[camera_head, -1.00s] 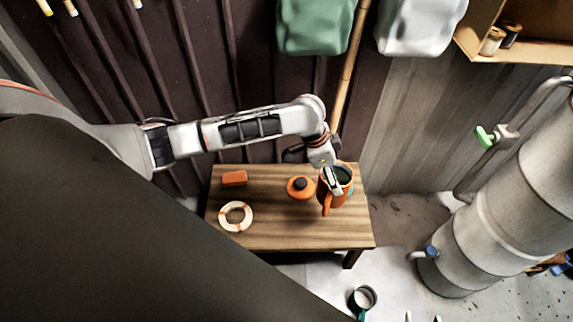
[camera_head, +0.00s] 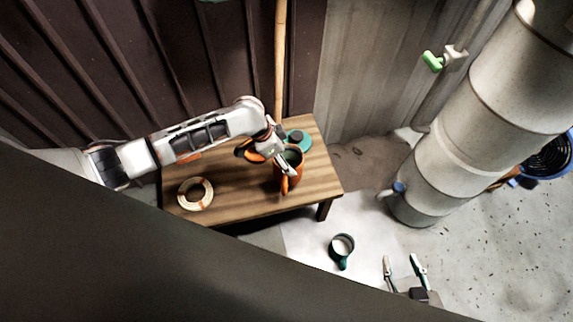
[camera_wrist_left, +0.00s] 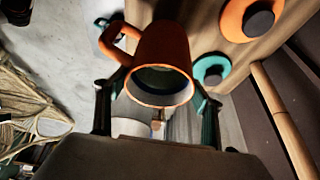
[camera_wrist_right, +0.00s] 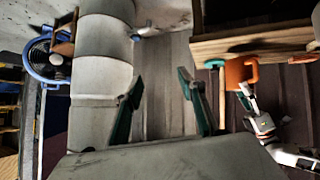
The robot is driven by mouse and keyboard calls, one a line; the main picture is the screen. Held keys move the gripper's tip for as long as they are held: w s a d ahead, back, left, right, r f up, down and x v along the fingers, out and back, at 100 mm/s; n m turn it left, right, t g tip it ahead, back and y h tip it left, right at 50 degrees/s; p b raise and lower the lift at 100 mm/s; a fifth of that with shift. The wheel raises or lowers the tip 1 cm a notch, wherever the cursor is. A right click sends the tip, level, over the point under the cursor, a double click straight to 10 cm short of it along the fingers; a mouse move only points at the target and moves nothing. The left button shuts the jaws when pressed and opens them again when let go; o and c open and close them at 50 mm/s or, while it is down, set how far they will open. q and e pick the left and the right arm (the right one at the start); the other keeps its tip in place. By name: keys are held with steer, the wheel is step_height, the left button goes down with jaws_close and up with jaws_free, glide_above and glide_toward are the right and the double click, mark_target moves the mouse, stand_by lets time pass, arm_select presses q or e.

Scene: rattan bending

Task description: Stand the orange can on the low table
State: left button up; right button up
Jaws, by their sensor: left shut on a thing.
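The orange can (camera_head: 291,180), a mug-like vessel with a side handle and open dark mouth, is upright or nearly so over the right part of the low table (camera_head: 240,198). My left gripper (camera_head: 284,160) is shut on it. In the left wrist view the can (camera_wrist_left: 160,50) sits between both fingers (camera_wrist_left: 157,95). The inverted right wrist view shows the can (camera_wrist_right: 237,73) at the tabletop; whether its base touches is unclear. My right gripper (camera_head: 404,268) is open and empty, low at the front right; its spread fingers also show in its wrist view (camera_wrist_right: 158,95).
A teal lid (camera_head: 299,138) lies behind the can; an orange lid (camera_wrist_left: 250,18) lies near it. A pale ring (camera_head: 195,194) is at the table's left. A teal mug (camera_head: 342,250) stands on the floor. A bamboo pole (camera_head: 280,60) rises behind; a large grey pipe (camera_head: 450,120) is right.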

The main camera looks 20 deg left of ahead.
mark_target(293, 155)
arm_select(q)
step_height(293, 155, down, 5)
steer(key=shift+r+b, duration=0.2)
steer(key=shift+b, duration=0.7)
steer(key=shift+f, duration=0.45)
steer(key=shift+w+r, duration=0.1)
steer(key=shift+w, duration=0.05)
steer(key=o, duration=1.7)
steer(key=shift+f, duration=0.25)
steer(key=o, duration=0.4)
arm_select(e)
steer(key=shift+w+a, duration=0.25)
steer(key=shift+w, duration=0.05)
arm_select(q)
steer(key=shift+r, duration=0.1)
